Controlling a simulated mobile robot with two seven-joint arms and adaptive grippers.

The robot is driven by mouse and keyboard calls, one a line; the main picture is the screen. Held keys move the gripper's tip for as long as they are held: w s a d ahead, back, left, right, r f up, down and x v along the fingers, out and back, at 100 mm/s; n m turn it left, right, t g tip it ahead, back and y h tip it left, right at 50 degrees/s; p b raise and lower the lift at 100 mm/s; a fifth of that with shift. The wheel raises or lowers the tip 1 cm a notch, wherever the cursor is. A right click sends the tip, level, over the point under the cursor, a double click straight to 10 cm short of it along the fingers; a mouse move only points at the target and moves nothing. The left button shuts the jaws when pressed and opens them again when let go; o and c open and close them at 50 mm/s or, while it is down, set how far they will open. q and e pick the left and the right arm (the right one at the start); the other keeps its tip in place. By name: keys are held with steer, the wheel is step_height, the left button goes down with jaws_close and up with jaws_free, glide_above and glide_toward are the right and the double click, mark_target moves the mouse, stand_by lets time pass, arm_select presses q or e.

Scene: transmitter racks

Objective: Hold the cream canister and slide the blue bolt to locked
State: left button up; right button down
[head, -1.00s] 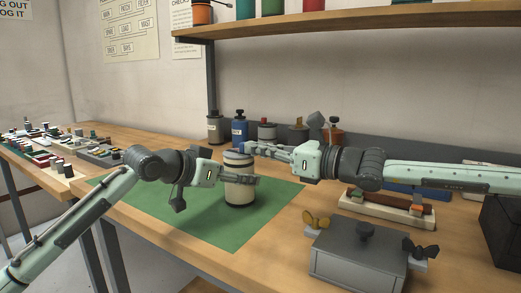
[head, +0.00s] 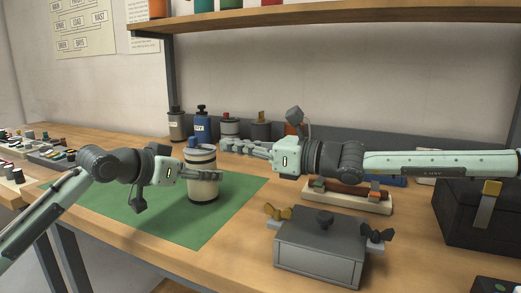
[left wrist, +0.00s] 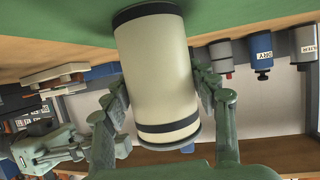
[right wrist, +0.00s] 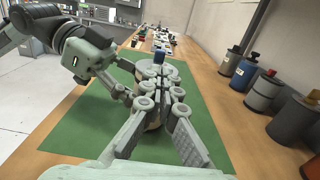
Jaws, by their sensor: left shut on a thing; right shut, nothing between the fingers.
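The cream canister (head: 203,188), with dark bands, stands upright on the green mat (head: 150,222). My left gripper (head: 212,174) is shut around its side; the left wrist view shows the canister (left wrist: 158,75) between both fingers. I cannot tell the bolt's position. My right gripper (head: 224,145) is shut and empty, its tips close to the right of the canister's top; contact is unclear.
Behind stand several jars, among them a blue one (head: 202,127) and a grey one (head: 177,126). A grey box (head: 318,250) with wing nuts lies at front right, a black case (head: 470,220) farther right. A shelf (head: 330,20) runs above. The mat's front is clear.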

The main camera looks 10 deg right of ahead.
steer(key=v, duration=0.7)
arm_select(q)
steer(key=o, duration=1.5)
steer(key=shift+a, duration=0.1)
steer(key=v, duration=1.2)
steer(key=shift+w, duration=0.1)
